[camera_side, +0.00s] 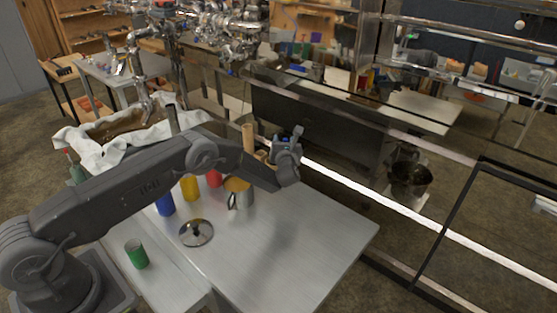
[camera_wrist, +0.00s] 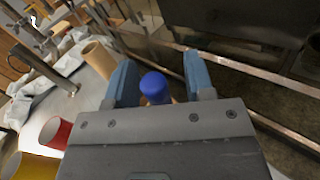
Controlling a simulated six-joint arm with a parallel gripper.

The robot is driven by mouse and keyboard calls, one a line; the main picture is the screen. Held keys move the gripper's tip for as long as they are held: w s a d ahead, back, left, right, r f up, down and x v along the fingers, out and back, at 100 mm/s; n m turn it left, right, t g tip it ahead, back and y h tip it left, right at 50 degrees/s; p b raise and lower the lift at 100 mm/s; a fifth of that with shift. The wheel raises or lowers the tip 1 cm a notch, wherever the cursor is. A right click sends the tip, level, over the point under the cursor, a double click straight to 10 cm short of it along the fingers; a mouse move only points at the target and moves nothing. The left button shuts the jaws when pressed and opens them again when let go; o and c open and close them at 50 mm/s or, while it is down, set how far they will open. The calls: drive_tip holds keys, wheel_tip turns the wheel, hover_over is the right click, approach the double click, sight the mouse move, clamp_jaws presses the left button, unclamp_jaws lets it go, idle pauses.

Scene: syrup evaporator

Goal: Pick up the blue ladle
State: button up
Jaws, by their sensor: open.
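In the wrist view a rounded blue end, which looks like the blue ladle's handle (camera_wrist: 154,88), shows between the two fingers of my gripper (camera_wrist: 159,80). The fingers are spread, with gaps beside the blue end, and I cannot tell how far it lies along their depth. The ladle's lower part is hidden behind the gripper body. In the side view my gripper (camera_side: 287,142) is above the far edge of the metal table, and the ladle cannot be clearly made out there.
On the metal table (camera_side: 290,255) stand a blue cylinder (camera_side: 165,204), a yellow one (camera_side: 190,188), a red one (camera_side: 214,179), a metal mug (camera_side: 239,192) and a round lid (camera_side: 196,233). A green can (camera_side: 136,254) is nearer me. The table's right part is clear.

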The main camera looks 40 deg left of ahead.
drive_tip(key=shift+c, duration=0.5)
drive_tip(key=c, duration=0.8)
drive_tip(key=shift+o, duration=0.2)
drive_tip(key=shift+r, duration=0.15)
wheel_tip(320, 180, up, 10)
drive_tip(key=shift+r, duration=0.25)
